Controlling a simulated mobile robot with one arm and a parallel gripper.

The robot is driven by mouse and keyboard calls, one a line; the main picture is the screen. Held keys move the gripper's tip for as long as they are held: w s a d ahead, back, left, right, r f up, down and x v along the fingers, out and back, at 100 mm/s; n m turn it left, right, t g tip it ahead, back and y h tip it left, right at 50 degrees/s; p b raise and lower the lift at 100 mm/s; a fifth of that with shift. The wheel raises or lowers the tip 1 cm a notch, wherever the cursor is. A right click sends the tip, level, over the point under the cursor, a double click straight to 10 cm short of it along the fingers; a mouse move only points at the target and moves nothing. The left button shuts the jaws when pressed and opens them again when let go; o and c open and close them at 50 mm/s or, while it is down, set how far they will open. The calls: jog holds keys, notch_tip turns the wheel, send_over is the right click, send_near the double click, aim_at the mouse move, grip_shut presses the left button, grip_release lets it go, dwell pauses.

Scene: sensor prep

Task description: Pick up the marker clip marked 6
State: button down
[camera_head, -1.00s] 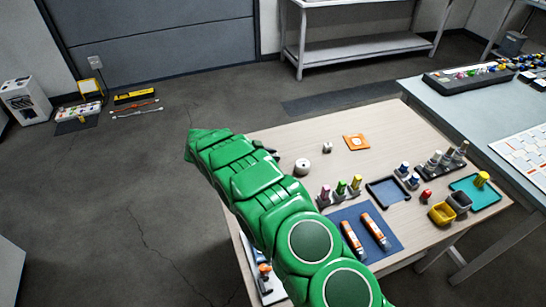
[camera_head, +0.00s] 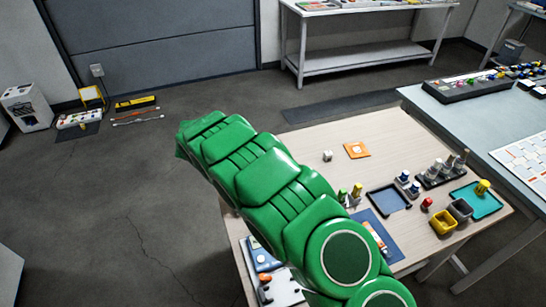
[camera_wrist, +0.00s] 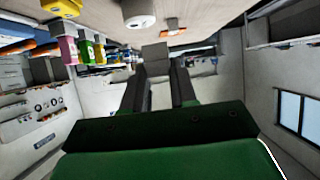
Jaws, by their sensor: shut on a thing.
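In the wrist view my gripper (camera_wrist: 158,72) is shut on a small grey block (camera_wrist: 155,51), which sits between the dark fingertips. It may be the marker clip; no number on it can be read. The tabletop (camera_wrist: 205,9) lies along the top of this view, apart from the fingers. In the head view my green arm reaches across the table's left edge and hides my gripper and what it holds. A small white cube (camera_head: 327,156) stands alone on the table; I cannot make out a mark on it.
On the table (camera_head: 375,130) are an orange square (camera_head: 357,150), a dark-rimmed tray (camera_head: 389,200), a yellow bin (camera_head: 442,220), a grey bin (camera_head: 460,209) and a teal tray (camera_head: 489,201). A white roll (camera_wrist: 139,14) and coloured bottles (camera_wrist: 86,50) show in the wrist view.

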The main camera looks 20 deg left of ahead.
jog(key=s+d+r, duration=0.4)
jog(key=s+d, duration=0.1)
jog(key=s, duration=0.2)
dwell(0.3)
